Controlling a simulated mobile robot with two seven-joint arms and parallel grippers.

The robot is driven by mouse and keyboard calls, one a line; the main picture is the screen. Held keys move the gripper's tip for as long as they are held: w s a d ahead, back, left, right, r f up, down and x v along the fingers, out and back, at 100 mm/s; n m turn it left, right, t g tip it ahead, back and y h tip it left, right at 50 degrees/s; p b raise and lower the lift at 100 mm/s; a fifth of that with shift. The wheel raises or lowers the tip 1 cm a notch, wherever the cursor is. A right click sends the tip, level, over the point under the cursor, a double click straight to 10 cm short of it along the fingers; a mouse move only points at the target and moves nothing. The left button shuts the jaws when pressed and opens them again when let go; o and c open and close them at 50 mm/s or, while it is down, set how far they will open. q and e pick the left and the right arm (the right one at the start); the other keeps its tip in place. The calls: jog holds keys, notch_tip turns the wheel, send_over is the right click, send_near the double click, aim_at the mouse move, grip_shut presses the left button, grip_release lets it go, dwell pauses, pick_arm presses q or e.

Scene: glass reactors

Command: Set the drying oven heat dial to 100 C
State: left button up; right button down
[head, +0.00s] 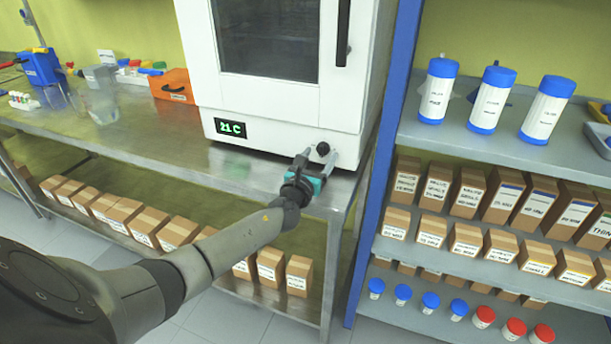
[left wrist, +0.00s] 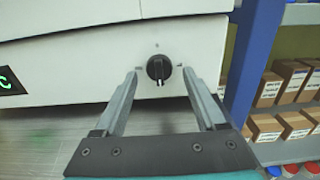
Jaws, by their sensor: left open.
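The white drying oven (head: 285,103) stands on the steel bench. Its display (head: 230,128) reads 21 C in green. The black heat dial (head: 322,148) is at the lower right of the oven front. In the left wrist view the dial (left wrist: 159,68) shows a pointer ridge turned downward, with small marks around it. My left gripper (head: 318,158) is open in front of the dial. In the left wrist view its two fingers (left wrist: 158,85) stand to either side of and below the dial, apart from it. My right gripper is not in view.
A blue-framed shelf (head: 385,120) stands close to the right of the oven, with white bottles (head: 483,105) and cartons (head: 470,190). The steel bench (head: 150,140) is clear left of the oven front. An orange box (head: 173,86) and glassware stand farther left.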

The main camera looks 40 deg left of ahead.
pick_arm(q)
jog(key=p+v, duration=0.2)
jog(key=v, duration=1.2)
jog(key=s+f+n+g, duration=0.3)
jog(key=s+f+n, duration=0.25)
jog(key=f, duration=0.45)
jog(key=s+f+n+g, duration=0.4)
jog(key=s+f+n, duration=0.15)
jog(key=f, duration=0.55)
jog(key=s+f+n+g, duration=0.3)
jog(key=s+f+n, duration=0.25)
jog(key=f, duration=0.45)
jog(key=s+d+f+n+g+h, duration=0.1)
jog(key=s+d+f+n, duration=0.3)
jog(key=s, duration=0.4)
jog(key=s+d+f+n+g+h, duration=0.1)
jog(key=s+d+f+n+g, duration=0.2)
jog(key=s+d+f+n, duration=0.2)
jog(key=s+d+f+n+g+h, duration=0.2)
jog(key=s+d+f+n, duration=0.3)
jog(key=s, duration=0.7)
jog(key=shift+g, duration=0.3)
jog(key=shift+d+n, duration=0.15)
jog(key=shift+n, duration=0.1)
